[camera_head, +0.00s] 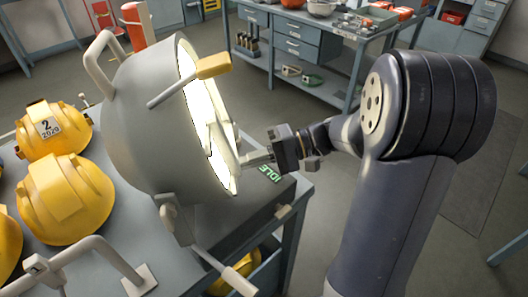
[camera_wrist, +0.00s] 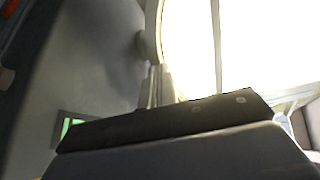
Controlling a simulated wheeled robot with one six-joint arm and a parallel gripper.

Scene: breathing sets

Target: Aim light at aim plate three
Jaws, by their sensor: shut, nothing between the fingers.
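The light (camera_head: 150,125) is a large grey round lamp at the left middle of the head view, its glowing white face turned right. It has a grey loop handle on top, a yellow-tipped lever (camera_head: 213,65) at its upper rim and a pale-tipped lever (camera_head: 240,284) below. My gripper (camera_head: 247,159) is shut and empty at the right edge of the lit face; I cannot tell whether it touches. In the wrist view the bright face (camera_wrist: 235,45) fills the upper right, just beyond the fingers (camera_wrist: 157,88). I cannot make out aim plate three in either view.
The lamp stands over a grey bench (camera_head: 300,195) with green lettering reading IDLE (camera_head: 270,174). Yellow helmets (camera_head: 62,195) sit at left, one marked 2. A grey bent rail (camera_head: 95,245) is at lower left. A workbench (camera_head: 300,45) with tools stands behind; open floor lies right.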

